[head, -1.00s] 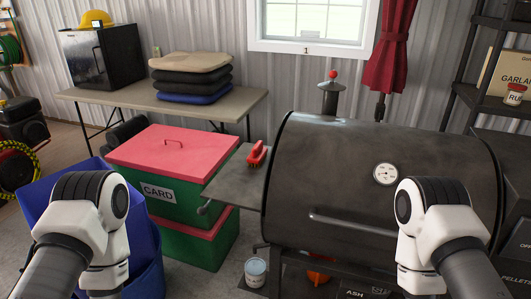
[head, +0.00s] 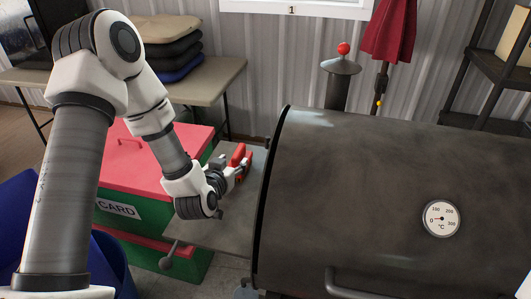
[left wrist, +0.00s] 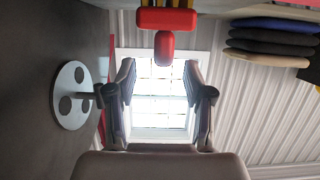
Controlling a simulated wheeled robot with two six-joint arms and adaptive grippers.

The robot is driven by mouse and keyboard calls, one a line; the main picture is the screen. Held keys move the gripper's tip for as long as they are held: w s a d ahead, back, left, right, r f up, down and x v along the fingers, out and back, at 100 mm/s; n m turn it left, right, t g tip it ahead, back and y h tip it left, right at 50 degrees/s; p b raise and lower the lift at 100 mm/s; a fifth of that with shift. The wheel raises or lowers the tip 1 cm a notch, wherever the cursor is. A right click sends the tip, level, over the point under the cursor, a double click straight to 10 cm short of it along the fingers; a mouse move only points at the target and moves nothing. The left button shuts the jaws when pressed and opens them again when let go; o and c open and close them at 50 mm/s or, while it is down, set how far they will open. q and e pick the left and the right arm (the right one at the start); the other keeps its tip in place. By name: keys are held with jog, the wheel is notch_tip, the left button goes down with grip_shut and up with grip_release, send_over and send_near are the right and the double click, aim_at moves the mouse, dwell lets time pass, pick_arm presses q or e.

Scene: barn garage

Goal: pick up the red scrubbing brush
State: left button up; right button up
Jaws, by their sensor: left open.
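The red scrubbing brush (head: 240,154) lies on the grey side shelf (head: 225,228) at the left of the big smoker. My left gripper (head: 232,172) is just in front of the brush, low over the shelf, partly hiding it. In the left wrist view the brush (left wrist: 166,19) shows at the top centre, with its red knob in line with the gap between the fingers. The left gripper (left wrist: 160,82) is open there, with nothing between its fingers. I cannot tell whether a fingertip touches the brush. My right gripper is not in view.
The dark smoker (head: 370,190) with its dial fills the right, close beside the shelf. A red-lidded green box (head: 115,160) marked CARD stands left of the shelf. Stacked cushions (head: 165,48) lie on a table (head: 215,78) behind. A blue bin (head: 112,268) is at lower left.

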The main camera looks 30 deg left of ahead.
aim_at(237, 152)
pick_arm(q)
jog(key=shift+w+a+r, duration=0.15)
jog(key=shift+w+r, duration=0.05)
jog(key=shift+w, duration=0.45)
jog(key=shift+w+r, duration=0.1)
jog(key=shift+r, duration=0.2)
jog(key=x, duration=0.3)
jog(key=p+x, duration=0.1)
jog(key=x, duration=0.1)
jog(key=shift+w+a+f, duration=0.2)
jog(key=shift+a+f, duration=0.15)
jog(key=shift+s+d+r, duration=0.1)
jog(key=shift+s+r, duration=0.1)
grip_shut()
